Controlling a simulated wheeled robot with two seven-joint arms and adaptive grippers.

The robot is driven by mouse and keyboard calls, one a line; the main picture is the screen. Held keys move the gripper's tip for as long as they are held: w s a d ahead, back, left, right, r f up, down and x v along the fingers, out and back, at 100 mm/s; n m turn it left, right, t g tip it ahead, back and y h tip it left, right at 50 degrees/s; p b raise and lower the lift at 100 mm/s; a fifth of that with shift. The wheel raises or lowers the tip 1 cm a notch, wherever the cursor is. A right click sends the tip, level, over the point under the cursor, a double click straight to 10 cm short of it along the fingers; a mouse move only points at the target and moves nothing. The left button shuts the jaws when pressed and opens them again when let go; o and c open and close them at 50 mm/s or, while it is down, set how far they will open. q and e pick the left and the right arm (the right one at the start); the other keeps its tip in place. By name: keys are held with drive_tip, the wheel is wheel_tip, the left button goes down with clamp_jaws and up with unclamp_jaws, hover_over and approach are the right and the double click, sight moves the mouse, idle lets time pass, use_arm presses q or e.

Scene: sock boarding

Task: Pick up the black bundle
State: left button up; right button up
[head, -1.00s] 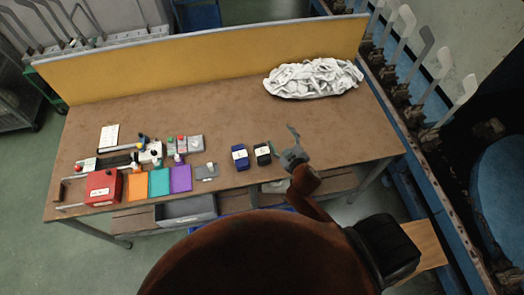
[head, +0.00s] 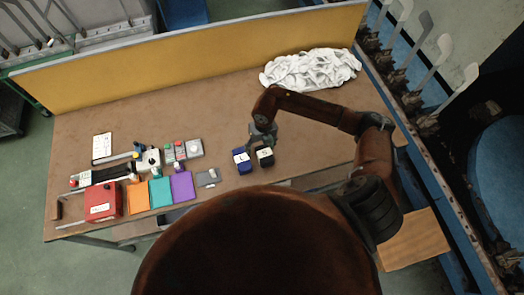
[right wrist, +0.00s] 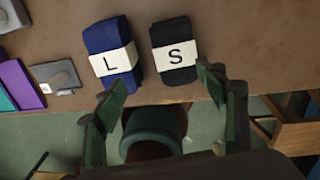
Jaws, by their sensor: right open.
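The black bundle (head: 266,159) lies near the front edge of the table, with a white band around it. In the right wrist view the black bundle (right wrist: 171,34) has an "S" on its band. My right gripper (head: 262,138) is above the table, close over the two bundles, and partly covers the black one in the head view. In the right wrist view the right gripper (right wrist: 162,84) is open and empty. Its right finger is beside the black bundle's lower right corner; contact cannot be told. My left gripper is not in view.
A blue bundle (right wrist: 106,37) marked "L" lies just left of the black one, with a narrow gap. A grey item (head: 208,178), purple, teal and orange pieces and a red box (head: 103,201) stand further left. A white cloth heap (head: 310,69) lies at the back right.

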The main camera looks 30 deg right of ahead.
sight(264, 153)
drive_tip(key=shift+w+d+f+h, duration=0.1)
drive_tip(key=shift+d+h, duration=0.3)
drive_tip(key=shift+d, duration=0.55)
drive_tip(key=shift+d+f, duration=0.15)
drive_tip(key=shift+f, duration=1.05)
wheel_tip(264, 153, down, 4)
drive_tip(key=shift+f+p, duration=0.2)
drive_tip(key=shift+p, duration=0.6)
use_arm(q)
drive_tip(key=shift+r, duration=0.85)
use_arm(e)
drive_tip(key=shift+f, duration=0.35)
drive_tip(key=shift+c, duration=0.2)
drive_tip(key=c, duration=1.3)
